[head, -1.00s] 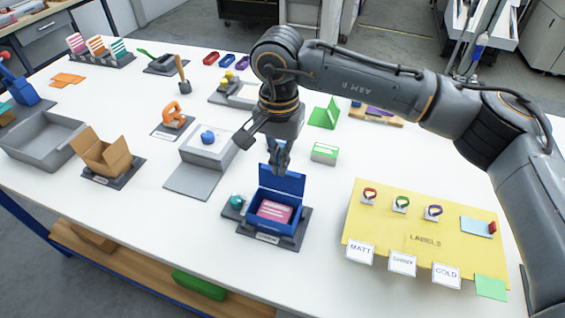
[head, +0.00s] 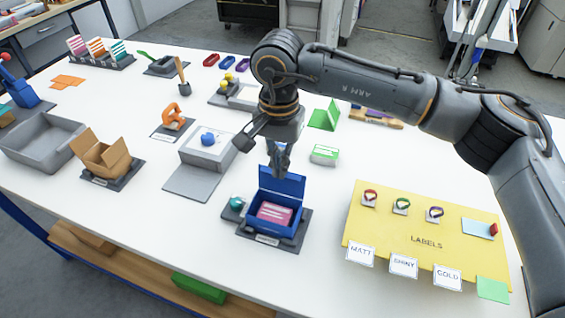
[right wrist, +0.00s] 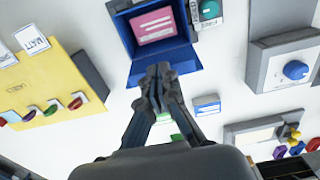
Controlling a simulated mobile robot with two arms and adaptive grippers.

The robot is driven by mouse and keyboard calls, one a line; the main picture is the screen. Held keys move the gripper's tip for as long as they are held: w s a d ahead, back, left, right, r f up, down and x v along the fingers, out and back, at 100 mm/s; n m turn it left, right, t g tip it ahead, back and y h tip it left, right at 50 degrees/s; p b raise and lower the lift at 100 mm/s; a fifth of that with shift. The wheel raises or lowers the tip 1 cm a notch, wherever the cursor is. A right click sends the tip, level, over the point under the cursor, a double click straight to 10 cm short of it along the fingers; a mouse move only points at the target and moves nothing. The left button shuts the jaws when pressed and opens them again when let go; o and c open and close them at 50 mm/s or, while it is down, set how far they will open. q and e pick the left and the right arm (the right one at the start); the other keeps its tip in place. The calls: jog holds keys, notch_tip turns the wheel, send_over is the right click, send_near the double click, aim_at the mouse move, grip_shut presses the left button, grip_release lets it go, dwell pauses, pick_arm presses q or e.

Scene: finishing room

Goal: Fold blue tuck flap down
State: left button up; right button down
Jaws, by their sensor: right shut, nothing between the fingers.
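The blue box (head: 292,226) stands open on a dark grey base (head: 252,236), with a pink card (head: 274,212) inside. Its blue lid (head: 288,186) stands up at the back edge; I cannot tell the tuck flap apart from it. My right gripper (head: 279,172) points down, shut and empty, right behind the lid's top edge. In the right wrist view the closed fingertips (right wrist: 158,72) overlap the blue lid (right wrist: 187,60); I cannot tell whether they touch. My left gripper is not in view.
A teal knob (head: 237,202) sits just left of the box. The yellow labels board (head: 400,225) lies to the right, with bare table between.

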jog(key=shift+r, duration=0.1)
notch_tip(320, 180, up, 10)
jog(key=p, duration=0.4)
dwell(0.8)
jog(key=shift+p, duration=0.3)
